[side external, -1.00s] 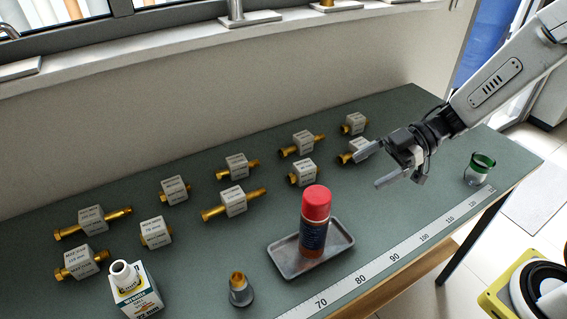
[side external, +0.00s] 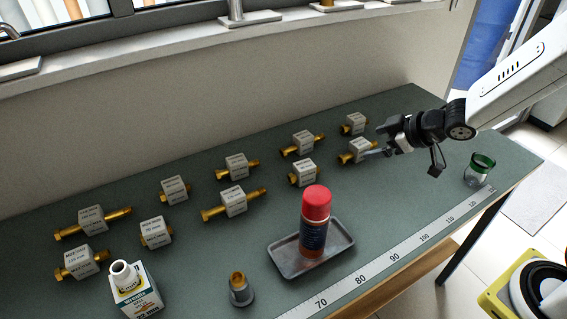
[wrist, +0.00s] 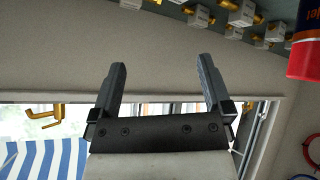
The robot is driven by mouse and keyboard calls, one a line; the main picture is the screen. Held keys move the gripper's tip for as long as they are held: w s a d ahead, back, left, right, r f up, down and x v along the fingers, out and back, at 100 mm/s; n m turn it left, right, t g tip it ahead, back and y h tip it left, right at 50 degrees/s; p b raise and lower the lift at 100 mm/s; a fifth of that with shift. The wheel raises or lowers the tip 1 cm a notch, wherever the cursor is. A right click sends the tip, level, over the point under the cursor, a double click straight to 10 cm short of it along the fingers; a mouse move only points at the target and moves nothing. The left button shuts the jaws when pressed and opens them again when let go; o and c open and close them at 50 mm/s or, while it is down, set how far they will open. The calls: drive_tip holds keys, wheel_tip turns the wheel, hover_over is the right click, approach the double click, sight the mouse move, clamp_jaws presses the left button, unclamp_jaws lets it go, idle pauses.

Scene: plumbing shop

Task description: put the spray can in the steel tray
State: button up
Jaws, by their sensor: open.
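The spray can (side external: 314,222), with a red cap and a dark blue and orange-red body, stands upright in the steel tray (side external: 283,262), a shallow grey tray near the front of the bench. My gripper (side external: 410,160) is open and empty, above the bench to the right of the can and well apart from it. In the wrist view the two fingers (wrist: 162,65) are spread with nothing between them. The can's red cap (wrist: 303,60) shows at that view's right edge, with the picture turned over. The tray is not in the wrist view.
Several brass fittings with white labelled blocks (side external: 234,201) lie in two rows behind and left of the tray. A white bottle (side external: 135,290) and a grey-brass piece (side external: 240,290) stand front left. A green-rimmed glass (side external: 479,170) stands at the right. A ruler strip (side external: 400,255) runs along the front edge.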

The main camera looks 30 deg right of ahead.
drive_tip(key=s+d+f+m+g+h, duration=0.1)
drive_tip(key=s+f+m+g+h, duration=0.2)
drive_tip(key=s, duration=0.9)
drive_tip(key=m+g, duration=0.3)
drive_tip(key=m, duration=0.1)
drive_tip(key=shift+f+g, duration=0.2)
drive_tip(key=shift+g, duration=0.2)
